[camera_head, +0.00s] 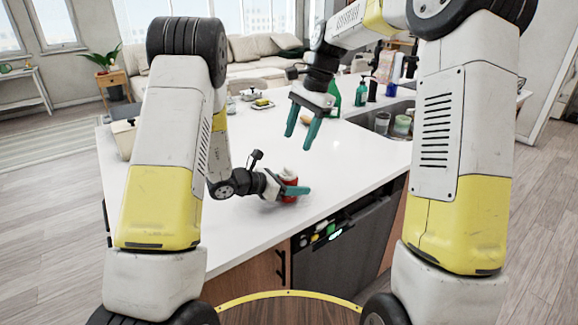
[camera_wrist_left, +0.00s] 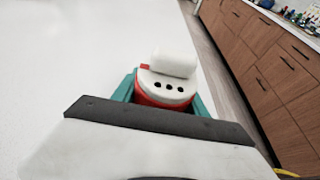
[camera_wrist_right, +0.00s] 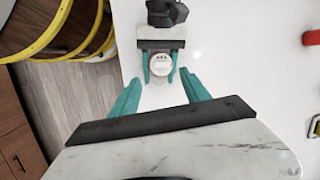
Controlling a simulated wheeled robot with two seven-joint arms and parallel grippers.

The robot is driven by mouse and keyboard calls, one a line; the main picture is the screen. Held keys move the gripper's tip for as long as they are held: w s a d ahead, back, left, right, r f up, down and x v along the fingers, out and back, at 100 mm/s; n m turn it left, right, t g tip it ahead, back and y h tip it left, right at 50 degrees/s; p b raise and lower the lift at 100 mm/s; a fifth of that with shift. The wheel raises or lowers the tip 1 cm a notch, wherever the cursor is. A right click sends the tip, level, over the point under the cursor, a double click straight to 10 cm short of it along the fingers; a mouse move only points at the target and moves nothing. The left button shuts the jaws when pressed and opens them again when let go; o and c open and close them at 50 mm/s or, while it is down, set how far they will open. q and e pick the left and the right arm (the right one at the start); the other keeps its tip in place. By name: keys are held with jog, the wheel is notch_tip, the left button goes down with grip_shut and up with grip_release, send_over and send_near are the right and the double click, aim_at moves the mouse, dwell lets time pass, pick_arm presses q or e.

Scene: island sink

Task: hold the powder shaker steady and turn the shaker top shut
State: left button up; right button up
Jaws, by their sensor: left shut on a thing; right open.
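The powder shaker (camera_head: 289,188) has a red body and a white top, and stands upright near the counter's front edge. In the left wrist view its white shaker top (camera_wrist_left: 166,87) shows dark holes, with a rounded white lid piece (camera_wrist_left: 175,62) raised at the far side of them. My left gripper (camera_head: 292,191) is shut around the red body from the side. My right gripper (camera_head: 302,124) is open and empty, above and behind the shaker. In the right wrist view the shaker (camera_wrist_right: 160,64) lies between and beyond my right fingers (camera_wrist_right: 160,96). The body's lower part is mostly hidden by the left fingers.
The white counter (camera_head: 235,225) is clear around the shaker. A sink (camera_head: 385,120) with cups, a green bottle (camera_head: 361,92) and a blue bottle (camera_head: 391,89) are at the back right. A small tray (camera_head: 262,104) and a box (camera_head: 123,137) stand farther back and left.

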aim_at(288, 167)
jog(key=a+f+n+h, duration=0.1)
jog(key=f+n, duration=0.2)
jog(key=n, duration=0.8)
jog(key=a+f+n+h, duration=0.1)
jog(key=f+n, duration=0.2)
jog(key=n, duration=0.8)
jog(key=a+f+n+h, duration=0.1)
jog(key=f+n, duration=0.2)
jog(key=n, duration=0.8)
jog(key=shift+w+f, duration=0.2)
